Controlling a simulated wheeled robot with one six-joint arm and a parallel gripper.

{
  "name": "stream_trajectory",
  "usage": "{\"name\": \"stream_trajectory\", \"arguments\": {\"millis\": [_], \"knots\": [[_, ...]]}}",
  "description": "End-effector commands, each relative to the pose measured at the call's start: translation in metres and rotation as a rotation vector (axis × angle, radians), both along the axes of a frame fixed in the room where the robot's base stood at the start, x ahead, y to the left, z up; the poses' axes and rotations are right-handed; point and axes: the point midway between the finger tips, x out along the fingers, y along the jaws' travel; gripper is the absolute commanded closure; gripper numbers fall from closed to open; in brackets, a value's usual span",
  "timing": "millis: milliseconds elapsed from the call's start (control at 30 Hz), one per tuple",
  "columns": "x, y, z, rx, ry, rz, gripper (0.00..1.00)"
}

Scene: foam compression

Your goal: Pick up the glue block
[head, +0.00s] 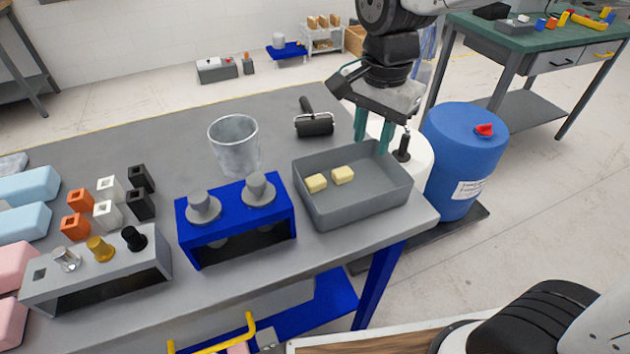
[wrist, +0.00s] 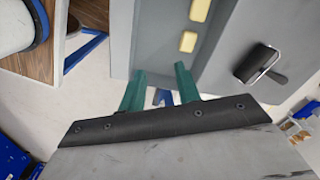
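Two small pale yellow blocks, which look like the glue blocks, lie apart on the floor of a grey tray (head: 358,209). In the head view the left block (head: 316,183) and the right block (head: 343,174) are both in the tray's left half. The wrist view also shows the nearer block (wrist: 188,42) and the farther block (wrist: 199,10) beyond the fingertips. My gripper (head: 373,143) has its green fingers spread with nothing between them. It is by the tray's back right side, to the right of both blocks. In the wrist view the fingertips (wrist: 157,77) are short of the blocks.
A blue stand with grey knobs (head: 237,219) is left of the tray. A black roller (head: 314,124) and a clear bucket (head: 234,146) are behind. A blue drum (head: 464,160) and a white round container (head: 418,165) are right of the table.

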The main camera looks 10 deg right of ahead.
Motion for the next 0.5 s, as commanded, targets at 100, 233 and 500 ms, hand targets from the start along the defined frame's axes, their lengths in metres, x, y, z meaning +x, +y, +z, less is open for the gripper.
{"name": "stream_trajectory", "arguments": {"millis": [100, 233, 500], "knots": [[0.024, 0.037, -0.024, -0.003, 0.022, -0.160, 0.67], [0.038, 0.062, -0.042, -0.005, 0.031, -0.287, 0.67], [0.044, 0.073, -0.068, -0.006, 0.036, -0.357, 0.67]]}}
